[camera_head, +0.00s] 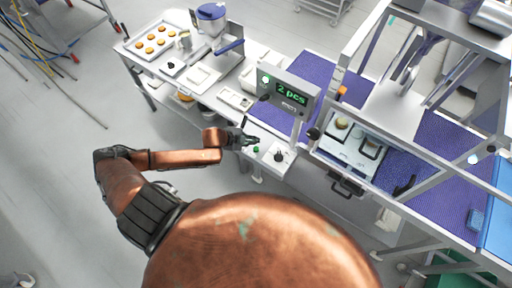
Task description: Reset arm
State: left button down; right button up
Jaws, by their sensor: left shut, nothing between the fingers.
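My left arm comes in from the left, copper-coloured with black joints. Its gripper (250,141) is shut and empty. It is just at the front edge of the white machine, near a green button (256,149) and a control box with a dark knob (279,156). Whether it touches the machine I cannot tell. My right gripper is not in view. A large copper part of my own body fills the bottom middle.
A display reading "2 pcs" (290,92) stands behind the gripper. A purple conveyor (318,72) runs under a metal frame, with a tray of round pieces (352,148) at the right. A baking tray (168,30) lies on the table at the back left. Open floor is at left.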

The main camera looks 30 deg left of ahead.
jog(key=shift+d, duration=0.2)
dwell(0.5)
